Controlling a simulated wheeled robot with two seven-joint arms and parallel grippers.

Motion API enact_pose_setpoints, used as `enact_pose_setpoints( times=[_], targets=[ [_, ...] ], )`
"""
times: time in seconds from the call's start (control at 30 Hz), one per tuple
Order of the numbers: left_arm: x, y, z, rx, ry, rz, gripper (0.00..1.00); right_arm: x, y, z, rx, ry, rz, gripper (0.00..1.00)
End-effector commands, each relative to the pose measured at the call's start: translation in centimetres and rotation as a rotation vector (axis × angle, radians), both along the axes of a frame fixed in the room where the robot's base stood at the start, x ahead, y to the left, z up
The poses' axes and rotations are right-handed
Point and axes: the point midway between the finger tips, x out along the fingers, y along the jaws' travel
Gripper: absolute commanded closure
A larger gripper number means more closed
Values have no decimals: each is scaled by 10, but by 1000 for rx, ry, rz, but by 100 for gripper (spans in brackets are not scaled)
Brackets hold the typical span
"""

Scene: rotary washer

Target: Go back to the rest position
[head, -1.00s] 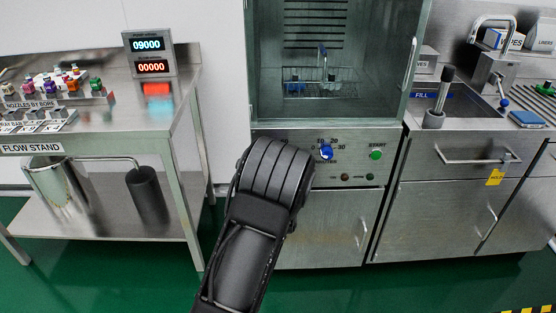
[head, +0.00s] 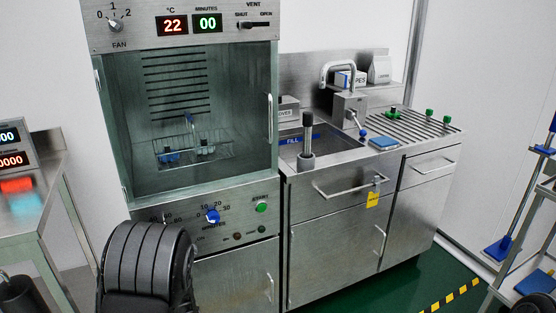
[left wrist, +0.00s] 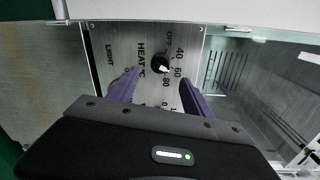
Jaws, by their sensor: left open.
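In the left wrist view, my left gripper (left wrist: 155,88) is open, its two purple fingers apart. They point toward the black heat knob (left wrist: 160,62) on the steel panel, with no clear contact; the exact gap cannot be told. In the head view, part of my left arm stands at the bottom left, and its gripper is hidden. The steel washer cabinet (head: 262,278) stands behind it, with a blue minutes knob (head: 212,215) and a green start button (head: 261,207). My right gripper is in neither view.
A sink counter (head: 330,240) stands right of the cabinet, with a grey faucet (head: 345,75). A flow stand table (head: 50,200) is at the left. Green floor is open at the lower right.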

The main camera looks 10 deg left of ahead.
Motion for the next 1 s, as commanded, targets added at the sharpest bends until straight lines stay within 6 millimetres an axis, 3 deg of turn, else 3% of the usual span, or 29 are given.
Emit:
enact_pose_setpoints(
  times=[0.17, 0.27, 0.37, 0.47, 0.6, 0.73, 0.87, 1.0],
  targets=[
    [0, -1, -5, -102, -49, 8, 42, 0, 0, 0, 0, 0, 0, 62],
    [-1, -6, -22, -271, -91, 13, 42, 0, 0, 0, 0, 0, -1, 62],
    [-3, -40, -62, -552, -103, 11, 42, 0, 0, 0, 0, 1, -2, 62],
    [-20, -92, -116, -883, -55, 57, 42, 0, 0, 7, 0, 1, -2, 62],
    [-75, -168, -184, -1286, 76, 234, 42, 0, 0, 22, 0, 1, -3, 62],
    [-147, -239, -224, -1561, 234, 474, 42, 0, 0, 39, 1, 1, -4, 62],
    [-225, -302, -235, -1728, 407, 716, 42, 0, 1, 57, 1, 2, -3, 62],
    [-285, -354, -222, -1809, 583, 842, 42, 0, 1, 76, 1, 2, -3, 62]
  ],
)
